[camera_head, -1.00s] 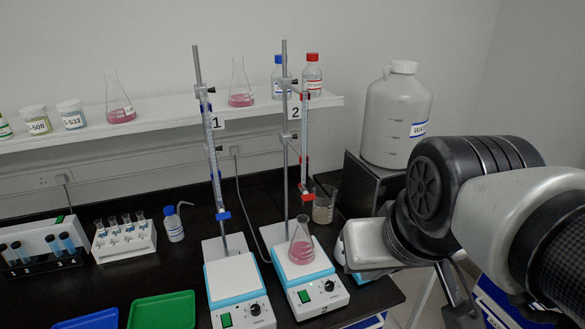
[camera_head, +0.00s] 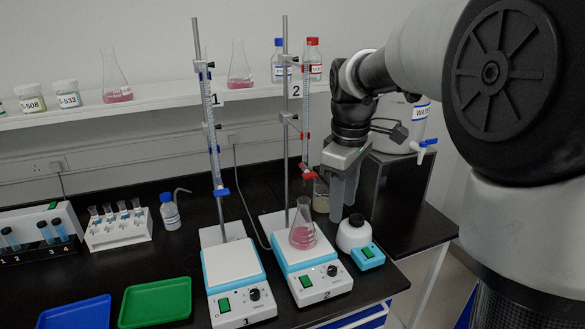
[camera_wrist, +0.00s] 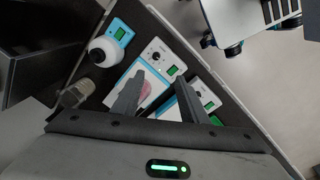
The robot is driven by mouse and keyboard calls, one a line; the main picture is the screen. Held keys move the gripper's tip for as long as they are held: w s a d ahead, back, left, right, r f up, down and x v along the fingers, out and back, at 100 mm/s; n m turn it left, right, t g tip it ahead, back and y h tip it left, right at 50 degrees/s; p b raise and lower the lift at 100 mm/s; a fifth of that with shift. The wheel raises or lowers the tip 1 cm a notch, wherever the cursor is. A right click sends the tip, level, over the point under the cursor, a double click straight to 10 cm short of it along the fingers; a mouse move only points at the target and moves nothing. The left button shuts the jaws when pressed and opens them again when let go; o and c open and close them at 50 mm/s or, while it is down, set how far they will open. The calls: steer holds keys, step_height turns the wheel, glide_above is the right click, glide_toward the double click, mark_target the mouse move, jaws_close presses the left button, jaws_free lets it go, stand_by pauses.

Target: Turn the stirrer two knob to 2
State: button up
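Stirrer two (camera_head: 318,290), marked 2, is a white and light-blue unit with a green switch and a black knob (camera_head: 332,270) at the right of its front panel. A conical flask of pink liquid (camera_head: 303,235) stands on its plate. My gripper (camera_head: 344,208) points down, above and behind the panel, right of the flask and apart from the knob. In the wrist view my gripper (camera_wrist: 158,95) shows two separated fingers with nothing held. The knob also shows in the wrist view (camera_wrist: 156,57), beyond the fingertips. Its exact setting is too small to read.
A white round-topped device with a blue base (camera_head: 355,238) stands right of stirrer two, near my fingers. Stirrer one (camera_head: 237,285) stands to the left. Burette stands rise behind both stirrers. A beaker (camera_head: 321,196) is behind my gripper. Green (camera_head: 155,303) and blue trays lie at front left.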

steer(key=n+g, duration=0.1)
steer(key=n, duration=0.1)
glide_above(333, 268)
step_height(333, 268, down, 5)
step_height(333, 268, down, 18)
steer(key=b, duration=0.3)
steer(key=shift+r, duration=0.1)
steer(key=shift+c, duration=0.2)
jaws_close()
